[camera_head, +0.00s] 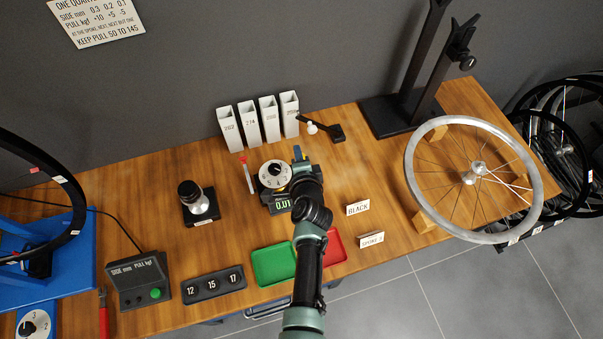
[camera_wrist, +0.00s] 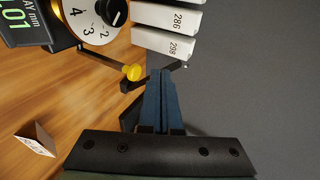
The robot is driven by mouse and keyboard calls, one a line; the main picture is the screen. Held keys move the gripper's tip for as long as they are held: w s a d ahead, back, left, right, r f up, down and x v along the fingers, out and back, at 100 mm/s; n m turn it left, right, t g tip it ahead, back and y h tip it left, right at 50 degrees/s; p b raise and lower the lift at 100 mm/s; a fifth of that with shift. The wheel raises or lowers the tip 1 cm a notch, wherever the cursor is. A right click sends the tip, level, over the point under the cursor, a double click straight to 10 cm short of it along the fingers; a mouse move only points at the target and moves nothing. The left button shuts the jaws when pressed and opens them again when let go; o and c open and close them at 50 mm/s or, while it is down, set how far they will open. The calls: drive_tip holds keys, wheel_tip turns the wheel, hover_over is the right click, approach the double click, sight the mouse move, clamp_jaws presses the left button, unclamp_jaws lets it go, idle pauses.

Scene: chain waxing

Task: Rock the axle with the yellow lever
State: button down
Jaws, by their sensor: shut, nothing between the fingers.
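The yellow lever's knob (camera_wrist: 132,72) shows in the wrist view, on a dark arm beside the dial device. That device has a white numbered dial (camera_wrist: 96,16) with a black knob, a gold rim and a green readout (camera_wrist: 18,28). In the head view the dial (camera_head: 274,173) and its readout (camera_head: 282,204) stand mid-bench, partly behind my arm. My gripper (camera_wrist: 158,76) is shut and empty, with its blue fingers together. The fingertips are just right of the yellow knob; I cannot tell whether they touch. In the head view my gripper (camera_head: 298,153) is beside the dial's right side. I cannot make out the axle.
White numbered boxes (camera_head: 249,125) stand behind the dial, and a black stand with an arm (camera_head: 337,133) is to their right. A spoked wheel (camera_head: 413,170) rests at the right. Green (camera_head: 272,265) and red (camera_head: 334,248) trays lie at the front edge.

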drive_tip(key=r+p+v, duration=0.1)
drive_tip(key=p+v, duration=0.2)
drive_tip(key=v, duration=0.6)
drive_tip(key=shift+w, duration=0.25)
drive_tip(key=shift+r, duration=0.2)
